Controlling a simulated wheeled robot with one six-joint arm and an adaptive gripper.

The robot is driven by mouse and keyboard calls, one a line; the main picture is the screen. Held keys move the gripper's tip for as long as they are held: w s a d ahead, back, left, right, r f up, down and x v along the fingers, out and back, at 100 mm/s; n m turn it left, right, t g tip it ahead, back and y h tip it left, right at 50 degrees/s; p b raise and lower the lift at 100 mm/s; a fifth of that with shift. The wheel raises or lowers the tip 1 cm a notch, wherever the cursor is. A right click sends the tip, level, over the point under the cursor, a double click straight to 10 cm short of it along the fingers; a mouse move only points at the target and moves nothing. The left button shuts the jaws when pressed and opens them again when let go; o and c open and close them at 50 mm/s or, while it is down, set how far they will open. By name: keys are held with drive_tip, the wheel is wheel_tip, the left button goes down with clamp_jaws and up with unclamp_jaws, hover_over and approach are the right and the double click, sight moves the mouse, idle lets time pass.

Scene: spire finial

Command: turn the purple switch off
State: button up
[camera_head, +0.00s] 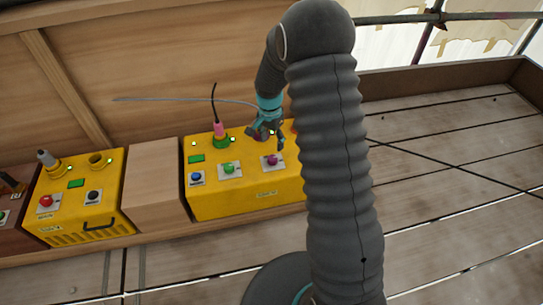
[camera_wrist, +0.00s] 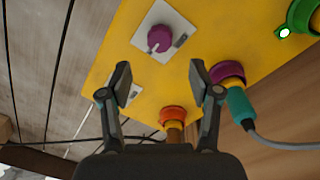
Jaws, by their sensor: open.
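The purple switch (camera_head: 271,161) is a round knob on a pale plate at the right part of a yellow box (camera_head: 240,197). In the wrist view the purple switch (camera_wrist: 160,39) shows a light pointer mark toward its lower edge, with a dark mark on the plate to its right. My gripper (camera_head: 268,141) is above the box near the switch. In the wrist view my gripper (camera_wrist: 160,76) has its fingers apart with nothing between them, and the switch lies beyond the fingertips, apart from them.
Green (camera_head: 229,168) and blue (camera_head: 196,177) knobs sit left of the switch. A purple connector with a teal plug (camera_wrist: 239,103) and an orange-red part (camera_wrist: 174,114) are close to the fingers. A second yellow box (camera_head: 77,200) stands left, past a wooden block (camera_head: 160,187).

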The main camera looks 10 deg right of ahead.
sight(272, 158)
wheel_tip(272, 158, down, 8)
drive_tip(key=shift+s+d+r, duration=0.1)
drive_tip(key=shift+d, duration=0.05)
idle(0.3)
drive_tip(key=c, duration=1.1)
